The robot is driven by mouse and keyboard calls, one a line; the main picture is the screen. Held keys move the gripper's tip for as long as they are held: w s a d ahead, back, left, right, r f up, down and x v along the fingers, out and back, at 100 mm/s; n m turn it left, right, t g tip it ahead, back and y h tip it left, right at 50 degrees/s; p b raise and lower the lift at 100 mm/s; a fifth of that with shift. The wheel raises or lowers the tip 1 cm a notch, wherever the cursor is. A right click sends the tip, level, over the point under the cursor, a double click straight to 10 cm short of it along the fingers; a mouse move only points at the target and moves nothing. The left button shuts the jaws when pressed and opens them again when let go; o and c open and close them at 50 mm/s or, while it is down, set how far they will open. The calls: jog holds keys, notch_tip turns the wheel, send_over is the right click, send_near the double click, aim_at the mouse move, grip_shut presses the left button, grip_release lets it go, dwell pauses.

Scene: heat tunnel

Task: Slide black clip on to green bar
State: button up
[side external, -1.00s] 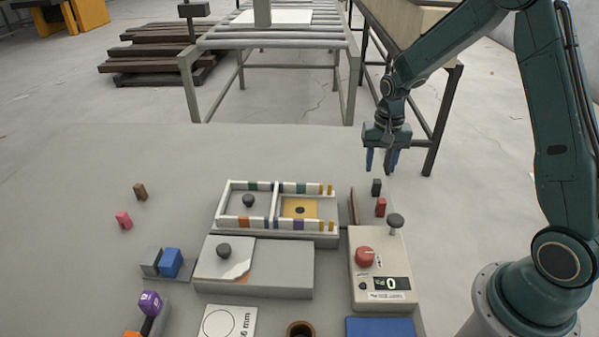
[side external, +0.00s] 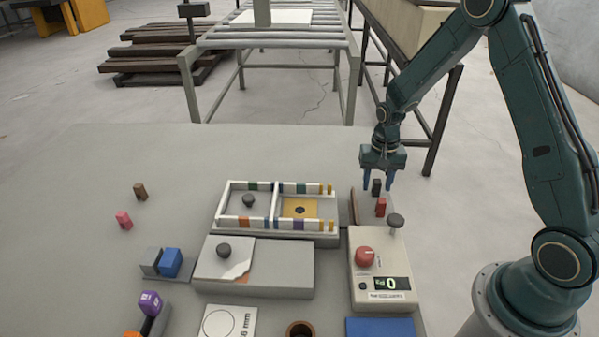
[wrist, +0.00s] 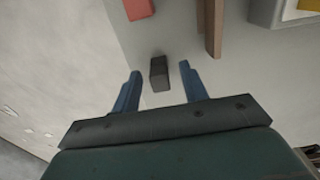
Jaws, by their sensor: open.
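The black clip (side external: 376,187) is a small dark block standing on the table at the right. My gripper (side external: 377,182) is open, pointing down above the clip. In the wrist view, the black clip (wrist: 159,73) sits between and slightly beyond the two blue fingertips (wrist: 160,69), with a gap on each side. I cannot tell if the fingers are level with it. A white frame (side external: 230,205) left of the gripper has coloured bands on its rails. A green band (side external: 251,186) and a teal-green band (side external: 301,188) lie on its far rail.
A red block (side external: 381,207) stands just nearer than the clip; it also shows in the wrist view (wrist: 137,9). A thin brown upright piece (side external: 354,206) stands to the left. A control box (side external: 380,265) with knobs stands nearer.

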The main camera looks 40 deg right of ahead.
aim_at(377, 181)
dwell(0.5)
grip_shut()
jog(key=shift+r, duration=0.1)
notch_tip(377, 181, up, 20)
dwell(0.8)
dwell(0.5)
jog(key=w+a+f, duration=0.3)
jog(key=w+a, duration=0.6)
jog(key=a, duration=0.4)
jog(key=w+a+f, duration=0.3)
jog(key=w+a, duration=0.7)
jog(key=a, duration=0.3)
